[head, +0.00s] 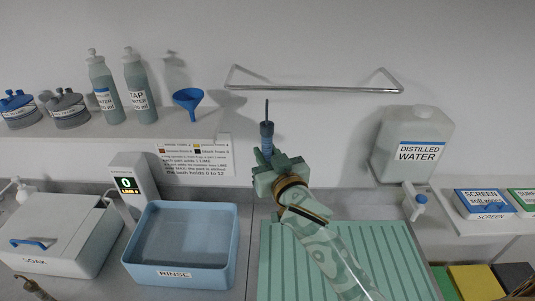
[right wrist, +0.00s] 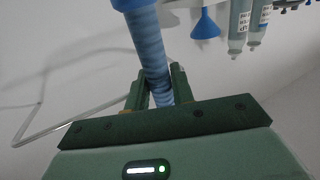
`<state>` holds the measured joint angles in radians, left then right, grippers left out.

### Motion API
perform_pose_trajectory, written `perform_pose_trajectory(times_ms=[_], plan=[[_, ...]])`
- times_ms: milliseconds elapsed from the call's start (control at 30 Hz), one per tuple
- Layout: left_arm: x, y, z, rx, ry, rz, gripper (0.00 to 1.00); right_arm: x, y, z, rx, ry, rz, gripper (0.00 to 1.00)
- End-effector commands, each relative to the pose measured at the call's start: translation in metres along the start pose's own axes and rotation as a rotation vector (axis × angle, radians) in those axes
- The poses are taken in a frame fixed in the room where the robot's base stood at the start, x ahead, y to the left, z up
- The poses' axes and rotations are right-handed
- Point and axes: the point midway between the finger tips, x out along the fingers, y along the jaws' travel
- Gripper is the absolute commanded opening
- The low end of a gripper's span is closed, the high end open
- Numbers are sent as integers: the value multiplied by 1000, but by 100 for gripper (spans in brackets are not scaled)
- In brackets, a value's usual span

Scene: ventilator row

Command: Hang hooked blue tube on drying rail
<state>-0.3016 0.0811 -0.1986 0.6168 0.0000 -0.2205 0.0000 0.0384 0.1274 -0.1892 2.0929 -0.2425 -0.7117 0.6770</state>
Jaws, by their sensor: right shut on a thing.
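The blue tube (head: 266,135) stands about upright in my right gripper (head: 275,168), with a thin dark stem rising from its top. In the right wrist view the ribbed blue tube (right wrist: 151,50) lies between the two fingers of the gripper (right wrist: 160,88), which are shut on it. The hook's shape is not clear. The drying rail (head: 315,88) is a metal bar on the back wall, above and to the right of the tube. The tube looks apart from the rail. A dark shape at the bottom left may be my left gripper (head: 36,290); its fingers are unclear.
A blue funnel (head: 188,97) and bottles (head: 104,87) are left of the rail. A distilled water jug (head: 414,140) stands at the right. Below are the rinse basin (head: 180,279), the soak box (head: 60,245) and a green ribbed mat (head: 285,260).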

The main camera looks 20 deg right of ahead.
Motion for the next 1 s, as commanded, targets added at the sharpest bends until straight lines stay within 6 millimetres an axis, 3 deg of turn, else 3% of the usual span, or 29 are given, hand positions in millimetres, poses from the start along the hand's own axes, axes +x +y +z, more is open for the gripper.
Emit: perform_pose_trajectory(times_ms=[1000], plan=[[37,3,0,1,6,2,0,91,38,1,-1,2,1,0]])
